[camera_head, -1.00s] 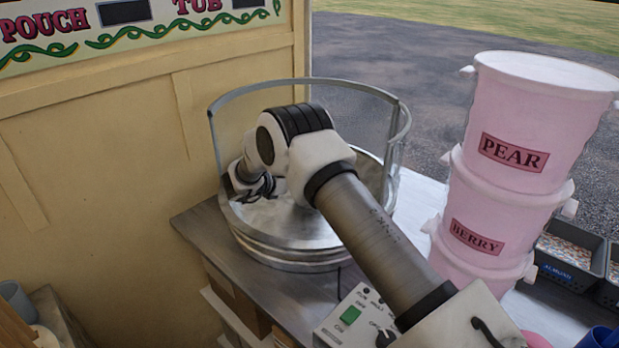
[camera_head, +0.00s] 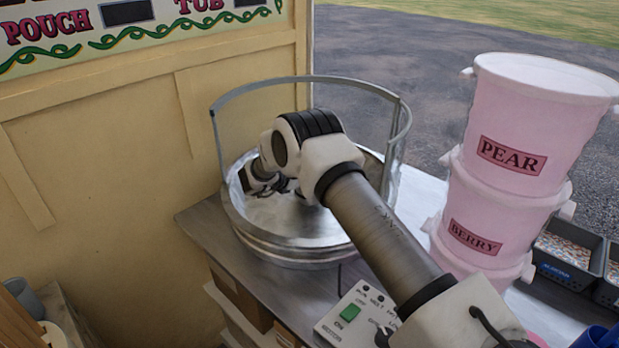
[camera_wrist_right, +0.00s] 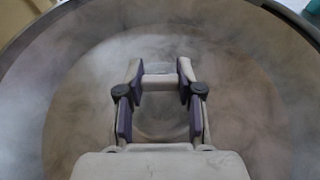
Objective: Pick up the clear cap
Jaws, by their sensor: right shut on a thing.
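My right gripper (camera_head: 266,190) reaches down inside the round metal bowl (camera_head: 300,240) of the machine in the head view. In the right wrist view the right gripper (camera_wrist_right: 160,80) has its fingers spaced apart, closed on a see-through round piece, the clear cap (camera_wrist_right: 163,122). The cap is faint against the dull metal, and its edges are hard to make out. In the head view I cannot make out the cap behind my wrist and fingers. I cannot tell whether the cap still touches the bowl. My left gripper is not in view.
A clear guard with a metal rim (camera_head: 310,80) stands around the bowl's back. A control box (camera_head: 350,312) with a green switch sits in front. Stacked pink tubs marked PEAR (camera_head: 530,120) and BERRY (camera_head: 490,225) stand at the right. A cream wall (camera_head: 110,180) is at the left.

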